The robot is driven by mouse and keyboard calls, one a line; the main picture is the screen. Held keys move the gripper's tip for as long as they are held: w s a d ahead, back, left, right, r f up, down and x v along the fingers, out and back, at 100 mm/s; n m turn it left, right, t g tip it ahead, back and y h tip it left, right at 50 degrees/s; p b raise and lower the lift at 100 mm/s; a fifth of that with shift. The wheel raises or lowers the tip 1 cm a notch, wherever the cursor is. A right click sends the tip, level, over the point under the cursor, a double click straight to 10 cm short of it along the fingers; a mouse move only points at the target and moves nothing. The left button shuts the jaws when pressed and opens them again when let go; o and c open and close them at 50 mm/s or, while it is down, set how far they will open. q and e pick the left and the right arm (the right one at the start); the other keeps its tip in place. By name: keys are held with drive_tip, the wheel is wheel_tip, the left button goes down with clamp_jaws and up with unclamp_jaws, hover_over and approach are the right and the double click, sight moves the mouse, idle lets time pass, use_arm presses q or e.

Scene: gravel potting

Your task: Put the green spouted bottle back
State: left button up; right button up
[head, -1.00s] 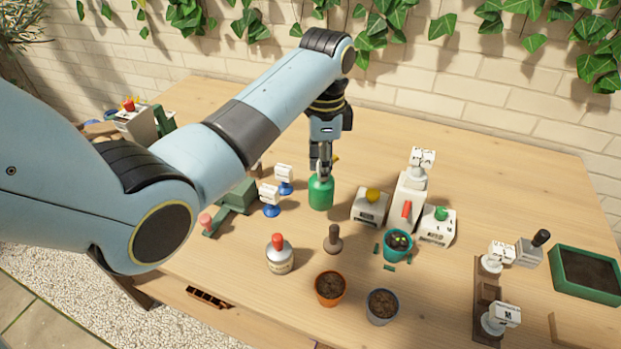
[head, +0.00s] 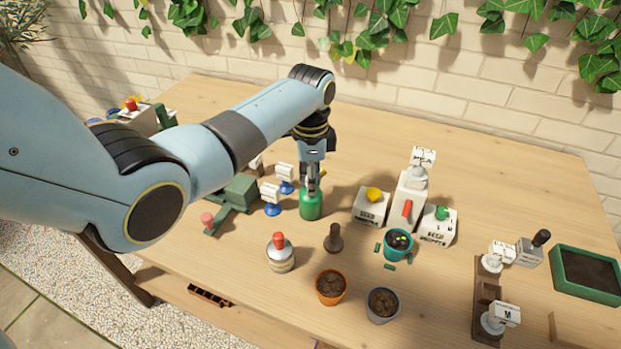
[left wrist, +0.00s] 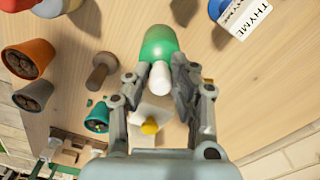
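The green spouted bottle (head: 311,206) is upright at the table's middle left, and in the left wrist view its green body (left wrist: 158,42) shows beyond a pale neck. My left gripper (head: 313,187) points down at its top. The left wrist view shows the two fingers (left wrist: 160,78) on either side of the neck, and the bottle has moved together with them, so the gripper is shut on it. I cannot tell whether its base touches the table. My right gripper is not in view.
Two blue-footed label stands (head: 271,199) are close left of the bottle. A seed box with a yellow knob (head: 370,207) is to its right. A red-capped bottle (head: 280,254), a brown dibber (head: 333,239) and several pots stand nearer. The table behind is clear.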

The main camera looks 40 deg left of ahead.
use_arm(q)
drive_tip(key=o, duration=0.3)
drive_tip(key=shift+r, duration=0.15)
wheel_tip(320, 180, up, 12)
drive_tip(key=shift+r, duration=0.1)
idle(0.8)
